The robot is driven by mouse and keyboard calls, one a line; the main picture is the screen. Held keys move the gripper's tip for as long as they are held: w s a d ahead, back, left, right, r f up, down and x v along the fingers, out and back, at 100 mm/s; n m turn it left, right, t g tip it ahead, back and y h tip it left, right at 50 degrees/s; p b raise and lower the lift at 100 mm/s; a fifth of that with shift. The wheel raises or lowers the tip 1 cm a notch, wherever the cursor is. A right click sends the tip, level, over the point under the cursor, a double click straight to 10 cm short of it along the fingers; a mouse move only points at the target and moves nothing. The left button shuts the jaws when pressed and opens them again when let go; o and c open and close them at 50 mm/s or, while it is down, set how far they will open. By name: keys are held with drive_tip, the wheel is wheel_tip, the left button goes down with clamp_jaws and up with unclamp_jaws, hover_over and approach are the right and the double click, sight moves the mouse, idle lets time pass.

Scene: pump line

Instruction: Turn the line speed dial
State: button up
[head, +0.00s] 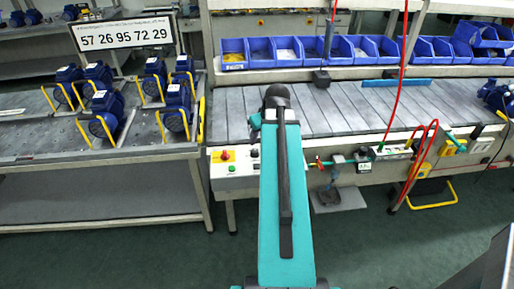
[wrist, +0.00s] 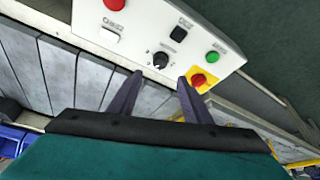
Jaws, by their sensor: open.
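The line speed dial appears to be the black round knob (wrist: 160,60) with a pale pointer mark, set in a scale on a white control panel (wrist: 140,20) in the wrist view. My gripper (wrist: 160,78) is open, its two dark fingers reaching toward the panel. The knob shows just beyond the gap between the fingertips, with nothing between them. I cannot tell how far the tips are from the panel face. In the head view the panel (head: 232,184) sits at the conveyor's front left edge, partly behind my arm; my gripper is hidden there.
Near the knob are a black switch (wrist: 178,33), a white button (wrist: 110,35), a green button (wrist: 212,57) and a red button on yellow (wrist: 198,80). A rack of blue pumps (head: 105,112) stands left. A red hose (head: 402,75) hangs right of my arm.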

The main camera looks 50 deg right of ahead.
sight(255, 151)
drive_tip(key=shift+p+x, duration=1.05)
drive_tip(key=shift+x, duration=4.2)
drive_tip(key=c, duration=1.1)
